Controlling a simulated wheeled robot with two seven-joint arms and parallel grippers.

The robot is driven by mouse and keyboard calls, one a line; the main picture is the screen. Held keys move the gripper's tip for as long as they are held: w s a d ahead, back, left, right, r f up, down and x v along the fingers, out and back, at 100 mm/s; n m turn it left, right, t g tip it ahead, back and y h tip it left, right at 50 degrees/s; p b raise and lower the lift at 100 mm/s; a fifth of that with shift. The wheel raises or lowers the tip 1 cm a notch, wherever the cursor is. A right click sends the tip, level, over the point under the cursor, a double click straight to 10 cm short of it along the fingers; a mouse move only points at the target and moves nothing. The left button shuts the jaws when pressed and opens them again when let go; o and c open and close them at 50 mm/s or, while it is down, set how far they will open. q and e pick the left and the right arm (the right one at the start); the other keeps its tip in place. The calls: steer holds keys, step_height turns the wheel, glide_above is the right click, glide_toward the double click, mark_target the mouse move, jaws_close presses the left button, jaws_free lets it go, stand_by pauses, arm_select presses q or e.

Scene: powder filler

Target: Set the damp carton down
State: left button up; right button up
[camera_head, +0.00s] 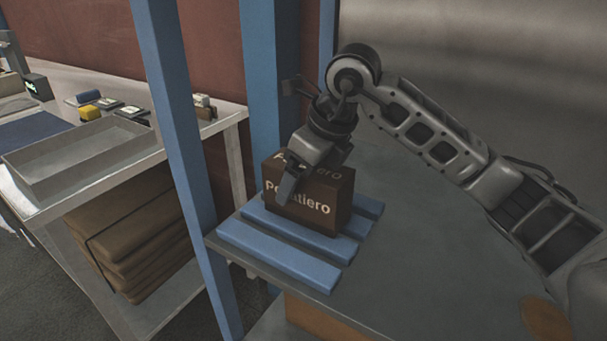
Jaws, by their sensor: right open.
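A dark brown carton (325,203) with pale lettering stands upright on a blue slatted rack (280,254) at the corner of a grey table. My right gripper (290,180) reaches down over the carton's left part from above. One finger lies in front of the carton's near face; the other finger is hidden behind it. The jaws are open around the carton, and I cannot tell whether a finger touches it. Whether the carton is damp does not show. My left gripper is not in view.
Blue posts (180,130) rise left of and behind the rack. At the left, a workbench (185,147) holds a shallow grey tray (88,160) and small items, with stacked brown bundles (140,245) below.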

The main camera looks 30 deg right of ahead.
steer(key=v, duration=1.2)
